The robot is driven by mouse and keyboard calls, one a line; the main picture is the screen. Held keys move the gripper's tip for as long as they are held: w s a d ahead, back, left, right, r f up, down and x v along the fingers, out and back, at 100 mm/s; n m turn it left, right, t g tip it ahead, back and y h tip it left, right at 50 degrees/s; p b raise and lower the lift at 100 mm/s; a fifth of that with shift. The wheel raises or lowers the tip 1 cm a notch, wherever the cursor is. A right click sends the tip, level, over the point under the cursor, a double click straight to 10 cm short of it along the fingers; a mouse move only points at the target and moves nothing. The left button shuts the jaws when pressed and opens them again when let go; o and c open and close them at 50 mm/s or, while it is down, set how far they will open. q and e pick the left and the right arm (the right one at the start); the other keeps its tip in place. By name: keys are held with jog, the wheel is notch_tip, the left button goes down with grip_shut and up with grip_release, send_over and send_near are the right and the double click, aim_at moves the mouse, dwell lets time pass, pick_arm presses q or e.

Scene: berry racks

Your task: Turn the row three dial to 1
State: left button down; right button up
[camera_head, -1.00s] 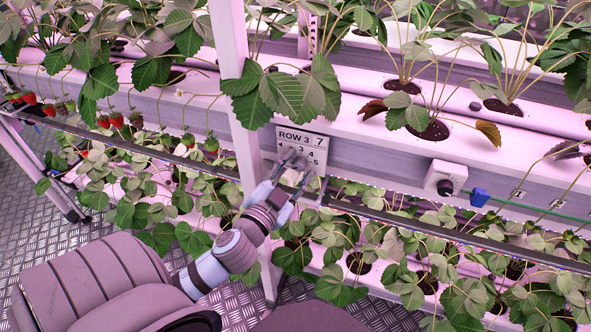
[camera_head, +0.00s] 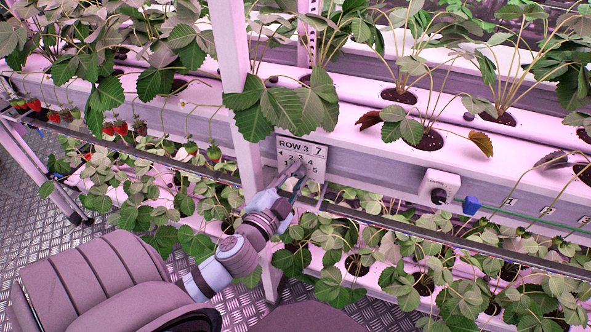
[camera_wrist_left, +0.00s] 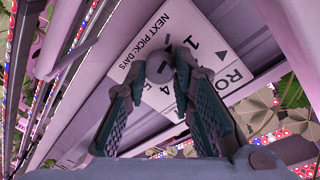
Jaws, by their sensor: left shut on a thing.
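My left gripper (camera_head: 292,180) reaches up to the sign from below. In the left wrist view, the grey round dial (camera_wrist_left: 159,69) sits between the two fingertips of my left gripper (camera_wrist_left: 162,80), which is shut on it. A "1" and a "4" show beside the dial on the sign (camera_wrist_left: 205,25). I cannot tell which number the dial points at. My right gripper is out of view.
A white post (camera_head: 238,110) stands just left of the sign. A white box with a black knob (camera_head: 438,187) and a blue clip (camera_head: 471,205) are to the right. A rail (camera_head: 400,218) runs in front below, and leaves hang over the sign's top left.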

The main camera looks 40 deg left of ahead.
pick_arm(q)
jog(key=m+p, duration=0.2)
jog(key=shift+r+m+p, duration=0.2)
jog(key=shift+m+p, duration=0.2)
jog(key=shift+f+m+g+p, duration=0.1)
jog(key=shift+m+g+p, duration=0.2)
jog(key=shift+m+p, duration=0.5)
jog(key=c, duration=1.4)
grip_release()
jog(key=shift+w+f, duration=0.1)
jog(key=shift+o, duration=0.2)
jog(key=shift+s+d, duration=0.1)
jog(key=shift+s, duration=0.1)
jog(key=v, duration=1.1)
jog(key=shift+s, duration=0.3)
jog(key=shift+d, duration=0.15)
